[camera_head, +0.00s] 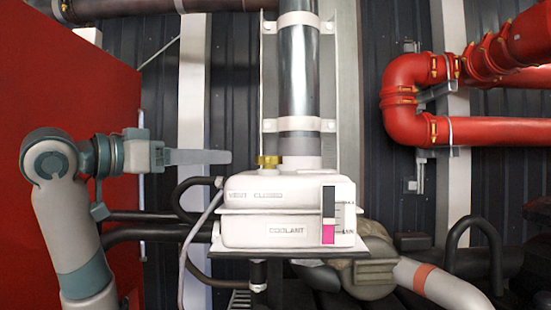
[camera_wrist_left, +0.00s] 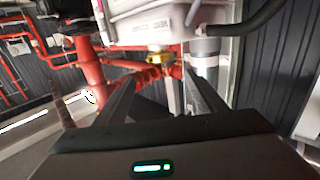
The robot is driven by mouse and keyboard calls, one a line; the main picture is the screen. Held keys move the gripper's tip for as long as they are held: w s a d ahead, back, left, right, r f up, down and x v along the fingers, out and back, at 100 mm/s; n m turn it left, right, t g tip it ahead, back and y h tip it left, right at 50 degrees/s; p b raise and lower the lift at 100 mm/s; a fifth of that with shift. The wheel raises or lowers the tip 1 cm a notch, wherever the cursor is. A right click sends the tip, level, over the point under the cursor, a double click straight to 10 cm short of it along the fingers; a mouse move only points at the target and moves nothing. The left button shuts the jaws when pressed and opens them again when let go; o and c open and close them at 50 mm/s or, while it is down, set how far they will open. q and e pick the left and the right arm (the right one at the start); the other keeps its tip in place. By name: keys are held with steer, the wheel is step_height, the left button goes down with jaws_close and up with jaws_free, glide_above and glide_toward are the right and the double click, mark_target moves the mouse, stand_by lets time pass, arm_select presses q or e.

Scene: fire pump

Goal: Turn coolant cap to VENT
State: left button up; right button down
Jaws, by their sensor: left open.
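The coolant cap (camera_head: 267,161) is a small brass-yellow cap on top of the white coolant tank (camera_head: 245,232), at its back. The words VENT and CLOSED are printed on the tank's upper front; I cannot tell which one the cap is set to. My left gripper (camera_head: 228,157) reaches in from the left at about the cap's height, its fingertips a short gap left of the cap. In the left wrist view, the cap (camera_wrist_left: 160,57) shows beyond and between the spread fingers of the left gripper (camera_wrist_left: 162,80), not touched. My right gripper is not seen.
A vertical metal pipe (camera_head: 299,75) rises close behind the cap. Red pipes (camera_head: 407,95) run at the upper right, and a red panel (camera_head: 75,90) stands at the left. Black hoses (camera_head: 150,232) pass left of the tank. The space above the tank's front is clear.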

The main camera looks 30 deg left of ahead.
mark_target(258, 157)
arm_select(q)
steer(key=p+x, duration=0.8)
steer(key=x, duration=0.7)
steer(key=shift+w+d+r, duration=0.15)
steer(key=shift+w, duration=0.1)
steer(key=shift+p+x, duration=0.35)
steer(key=shift+x, duration=0.45)
steer(key=c, duration=1.1)
